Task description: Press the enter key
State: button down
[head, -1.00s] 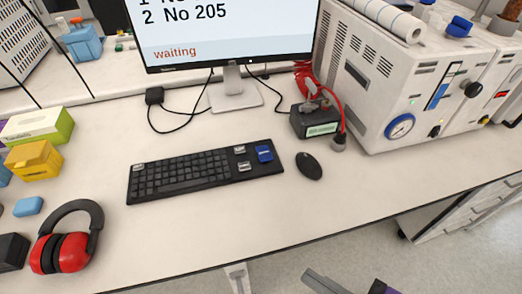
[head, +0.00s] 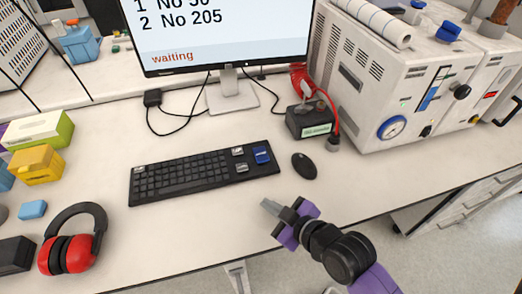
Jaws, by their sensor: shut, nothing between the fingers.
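A black keyboard (head: 190,175) lies on the white bench in front of the monitor. It has a blue key (head: 262,155) at its right end, with a few light grey keys beside it and one at its upper left corner. The key labels are too small to read. My gripper (head: 268,206) is shut and empty. It is in front of the keyboard's right end, apart from it and nearer the bench's front edge, pointing to the upper left. My purple and black arm reaches in from the lower right.
The monitor (head: 225,35) shows "waiting". A black mouse (head: 304,166) lies right of the keyboard. A small black box with a red cable (head: 308,122) and a white machine (head: 400,80) stand behind. Red ear muffs (head: 70,250) lie at left. The bench before the keyboard is clear.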

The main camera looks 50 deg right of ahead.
jog(key=w+d+r+n, duration=0.1)
jog(key=w+d, duration=0.1)
jog(key=w+d+r+n+p, duration=0.1)
jog(key=w+d, duration=0.1)
jog(key=w, duration=0.1)
jog(key=w+d+r+n+g+y, duration=0.1)
jog(key=w+d, duration=0.1)
jog(key=w, duration=0.1)
jog(key=w+d+r+n+g+y+p, duration=0.1)
jog(key=w+d+r+n, duration=0.3)
jog(key=r, duration=0.5)
jog(key=d+n+y+p, duration=0.1)
jog(key=d, duration=0.1)
jog(key=shift+w+d+r+n+g+y, duration=0.15)
jog(key=shift+w+d+n+g+y, duration=0.15)
jog(key=shift+d+g, duration=0.1)
jog(key=b, duration=0.7)
send_over(264, 155)
notch_tip(264, 155, down, 7)
jog(key=shift+f, duration=0.95)
jog(key=shift+f+b, duration=0.15)
jog(key=shift+b, duration=0.15)
jog(key=shift+f, duration=0.25)
